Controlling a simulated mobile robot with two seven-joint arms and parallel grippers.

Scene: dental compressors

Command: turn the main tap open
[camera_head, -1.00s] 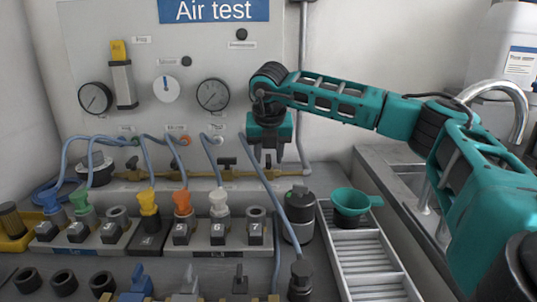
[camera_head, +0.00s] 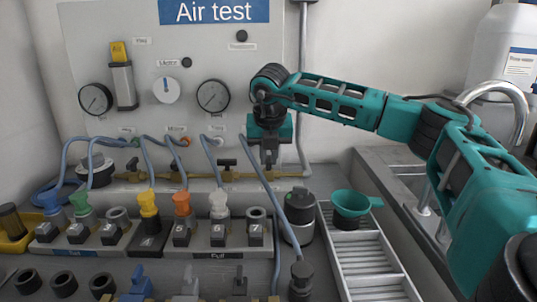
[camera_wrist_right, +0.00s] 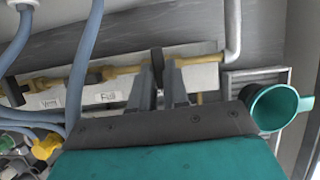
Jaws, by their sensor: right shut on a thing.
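My right gripper (camera_head: 268,157) points down at the brass pipe (camera_head: 205,176) at the foot of the panel. In the right wrist view, its two fingers (camera_wrist_right: 160,78) are shut on the dark upright handle of the main tap (camera_wrist_right: 157,61), at the right part of the pipe. In the head view the gripper hides this tap. Two other dark tap handles are on the pipe, one on the left (camera_head: 132,163) and one in the middle (camera_head: 227,163). Labels reading Vent and Fill lie below them in the wrist view. My left gripper is not in view.
Blue hoses (camera_head: 213,158) loop close to the left of the gripper. A green funnel (camera_head: 350,207) sits on a grey slatted tray (camera_head: 362,252) to the right. Gauges (camera_head: 213,96) are on the panel behind. A row of colored connectors (camera_head: 150,205) stands in front.

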